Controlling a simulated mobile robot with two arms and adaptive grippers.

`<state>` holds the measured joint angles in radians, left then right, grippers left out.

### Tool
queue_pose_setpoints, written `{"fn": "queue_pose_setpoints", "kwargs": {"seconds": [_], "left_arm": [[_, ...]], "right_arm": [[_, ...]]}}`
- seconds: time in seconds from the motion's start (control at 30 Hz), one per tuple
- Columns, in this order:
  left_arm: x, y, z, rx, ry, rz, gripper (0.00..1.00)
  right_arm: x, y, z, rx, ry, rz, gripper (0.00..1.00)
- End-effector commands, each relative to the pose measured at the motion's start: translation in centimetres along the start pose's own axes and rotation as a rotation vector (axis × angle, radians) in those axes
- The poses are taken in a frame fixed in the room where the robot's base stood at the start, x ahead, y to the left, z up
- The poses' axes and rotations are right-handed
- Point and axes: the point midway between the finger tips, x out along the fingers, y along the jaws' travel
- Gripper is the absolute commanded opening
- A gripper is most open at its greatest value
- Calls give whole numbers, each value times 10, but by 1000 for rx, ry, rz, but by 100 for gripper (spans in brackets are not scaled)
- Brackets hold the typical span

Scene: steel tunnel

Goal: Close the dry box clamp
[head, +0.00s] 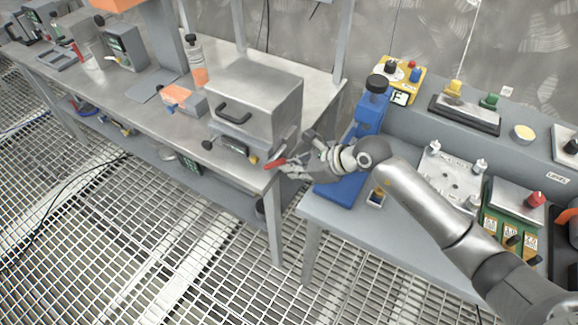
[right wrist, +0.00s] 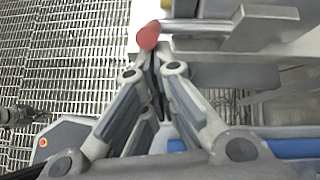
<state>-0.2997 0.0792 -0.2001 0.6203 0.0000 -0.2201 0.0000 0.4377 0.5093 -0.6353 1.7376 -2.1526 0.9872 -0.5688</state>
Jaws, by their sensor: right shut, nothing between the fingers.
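The dry box (head: 255,95) is a grey metal box with a dark handle on its front, standing at the right end of the long bench. The clamp's red-tipped lever (head: 274,163) sticks out at the box's lower right front corner. In the right wrist view, the red tip (right wrist: 148,36) ends a metal rod just beyond my fingertips. My right gripper (head: 283,168) is shut with nothing in it, right at the red tip. In the wrist view its fingertips (right wrist: 153,58) are just below the tip; I cannot tell whether they touch it. My left gripper is not in view.
A blue press-like device (head: 367,125) stands close to my right wrist on the second table. The long bench (head: 315,105) is bare right of the box. Grated floor (head: 150,255) lies open in front.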

Motion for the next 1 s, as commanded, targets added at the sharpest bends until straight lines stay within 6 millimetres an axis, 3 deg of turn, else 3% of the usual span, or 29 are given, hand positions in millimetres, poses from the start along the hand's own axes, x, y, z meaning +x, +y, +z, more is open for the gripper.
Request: {"fn": "queue_pose_setpoints", "kwargs": {"seconds": [0.2, 0.4, 0.7, 1.0], "left_arm": [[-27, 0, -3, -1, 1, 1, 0], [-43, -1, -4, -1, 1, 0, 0], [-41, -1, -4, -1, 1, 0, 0], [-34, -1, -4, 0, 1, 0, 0]], "right_arm": [[-14, -9, 10, 1, 117, 19, 0], [-15, -12, 22, 8, 281, 51, 0], [-10, -14, 34, 20, 492, 91, 0], [-8, -14, 41, 23, 496, 94, 0]]}}
